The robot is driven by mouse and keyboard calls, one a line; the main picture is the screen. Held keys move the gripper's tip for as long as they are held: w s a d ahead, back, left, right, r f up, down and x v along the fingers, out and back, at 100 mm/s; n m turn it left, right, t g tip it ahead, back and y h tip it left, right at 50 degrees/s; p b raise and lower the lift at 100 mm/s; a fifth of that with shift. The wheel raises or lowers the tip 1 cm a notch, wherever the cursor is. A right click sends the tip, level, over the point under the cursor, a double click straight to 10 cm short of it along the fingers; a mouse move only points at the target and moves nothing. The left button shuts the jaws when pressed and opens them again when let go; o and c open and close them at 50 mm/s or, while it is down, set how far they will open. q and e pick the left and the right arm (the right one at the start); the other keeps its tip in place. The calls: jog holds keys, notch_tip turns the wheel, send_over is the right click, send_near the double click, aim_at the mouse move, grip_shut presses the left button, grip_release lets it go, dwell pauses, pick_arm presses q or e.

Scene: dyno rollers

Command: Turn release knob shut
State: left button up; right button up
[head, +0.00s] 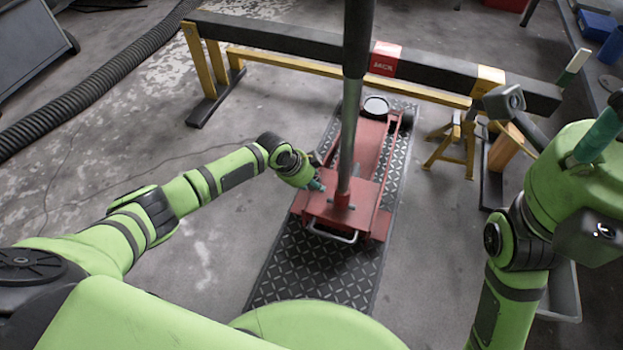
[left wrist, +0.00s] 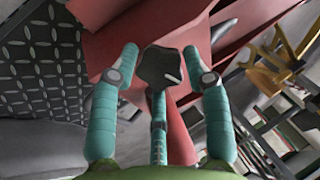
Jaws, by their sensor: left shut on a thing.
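The red floor jack (head: 368,160) stands on a diamond-plate mat, with its long grey handle (head: 348,140) upright. My left gripper (head: 317,185) is at the left side of the jack's handle end. In the left wrist view, the dark grey release knob (left wrist: 160,68) sits between the teal fingers of this gripper (left wrist: 161,62), which is shut on it. The knob's turn position cannot be read. My right gripper (head: 597,137) is at the far right, partly cut off by the frame edge, and its finger opening is unclear.
A dark beam (head: 285,45) on yellow stands runs behind the jack. A yellow jack stand (head: 455,140) is to its right. A black ribbed hose (head: 95,82) lies at upper left. The floor left of the mat (head: 300,268) is mostly clear.

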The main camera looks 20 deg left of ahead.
pick_arm(q)
jog(key=shift+a, duration=0.15)
jog(key=o, duration=1.1)
jog(key=shift+c, duration=0.2)
jog(key=shift+o, duration=0.3)
jog(key=shift+r, duration=0.1)
jog(key=v, duration=1.1)
jog(key=shift+r, duration=0.35)
jog(key=shift+s+a, duration=0.1)
